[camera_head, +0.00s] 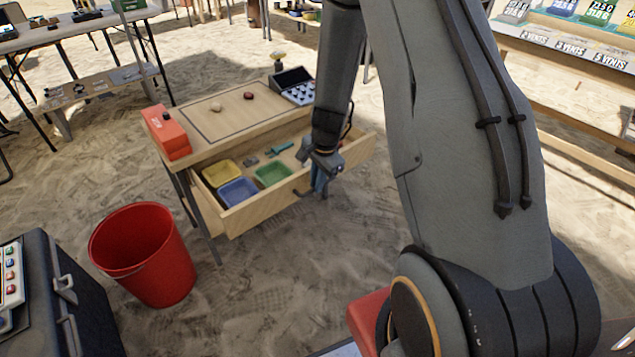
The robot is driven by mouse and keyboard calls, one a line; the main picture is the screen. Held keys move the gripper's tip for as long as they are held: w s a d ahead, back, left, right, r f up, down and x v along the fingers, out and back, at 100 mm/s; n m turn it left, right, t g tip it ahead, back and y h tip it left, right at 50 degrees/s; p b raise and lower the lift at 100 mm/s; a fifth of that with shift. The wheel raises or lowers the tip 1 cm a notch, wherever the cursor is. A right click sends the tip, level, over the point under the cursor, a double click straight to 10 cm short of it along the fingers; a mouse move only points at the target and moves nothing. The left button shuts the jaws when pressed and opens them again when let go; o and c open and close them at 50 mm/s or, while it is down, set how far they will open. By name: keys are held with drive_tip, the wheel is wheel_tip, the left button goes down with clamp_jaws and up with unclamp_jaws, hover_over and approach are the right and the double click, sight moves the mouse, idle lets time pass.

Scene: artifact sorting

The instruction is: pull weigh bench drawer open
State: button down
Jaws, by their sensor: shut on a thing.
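The weigh bench (193,143) stands left of the middle, a wooden bench on dark legs. Its drawer (262,214) is pulled out toward me and its inside shows. In the drawer lie a yellow tray (221,173), a blue tray (238,192), a green tray (273,173) and small tools. My gripper (320,185) is at the drawer's front face, pointing down, shut on the dark drawer handle (303,193). The gripper hides most of the handle.
A red bucket (143,255) stands on the sand left of the drawer. A black case (75,300) is at the lower left. On the bench are a red box (167,133) and a dark device with keys (295,86). Sand in front of the drawer is clear.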

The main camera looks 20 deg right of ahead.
drive_tip(key=c, duration=2.2)
unclamp_jaws()
drive_tip(key=shift+w+d+r, duration=0.15)
drive_tip(key=shift+w+r, duration=0.05)
drive_tip(key=shift+w, duration=0.1)
drive_tip(key=shift+o, duration=0.4)
drive_tip(key=shift+s+a, duration=0.2)
wheel_tip(320, 180, up, 8)
drive_tip(key=s+p, duration=0.1)
drive_tip(key=shift+s+d+f, duration=0.15)
drive_tip(key=shift+d+f, duration=0.05)
drive_tip(key=shift+d, duration=0.05)
drive_tip(key=s+a+r+n+g+p, duration=0.1)
drive_tip(key=s+a+r+n+p, duration=0.2)
drive_tip(key=s+r+n, duration=0.4)
drive_tip(key=s+a+r+n+g+p, duration=0.1)
drive_tip(key=s+a+r+n+p, duration=0.3)
drive_tip(key=s+r, duration=1.2)
drive_tip(key=s+n+p, duration=0.2)
drive_tip(key=n, duration=0.1)
drive_tip(key=shift+a+n+h, duration=0.2)
drive_tip(key=shift+n+h, duration=0.1)
